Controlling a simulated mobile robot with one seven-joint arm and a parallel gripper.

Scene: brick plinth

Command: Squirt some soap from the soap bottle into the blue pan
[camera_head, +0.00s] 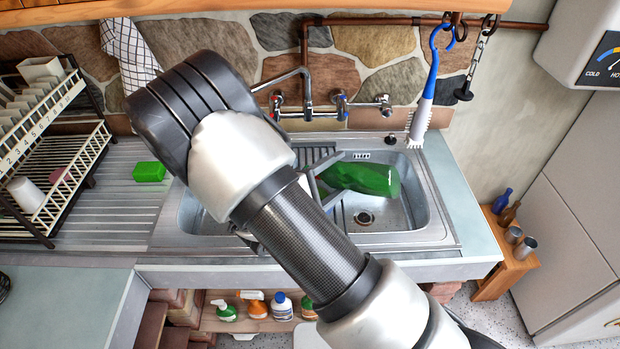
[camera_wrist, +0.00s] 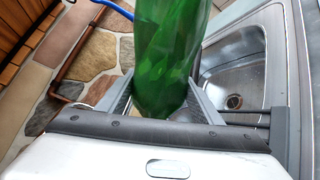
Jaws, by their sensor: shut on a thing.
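A large translucent green bottle (camera_head: 362,179) is held in my gripper (camera_head: 322,185) and lies tilted on its side over the sink basin. In the wrist view the bottle (camera_wrist: 168,45) stands between the two fingers of my gripper (camera_wrist: 160,98), which press on it from both sides. The bottle's lower end and the palm side are partly hidden by my gripper and arm. I cannot tell whether the bottle touches the basin. No blue pan shows in either view.
The metal sink (camera_head: 408,212) has a drain and wall taps (camera_head: 308,108) behind. A blue-handled brush (camera_head: 424,100) hangs at its back right. A green sponge (camera_head: 149,172) lies on the drainboard beside a dish rack (camera_head: 50,205). Several bottles stand on a shelf (camera_head: 240,322) below.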

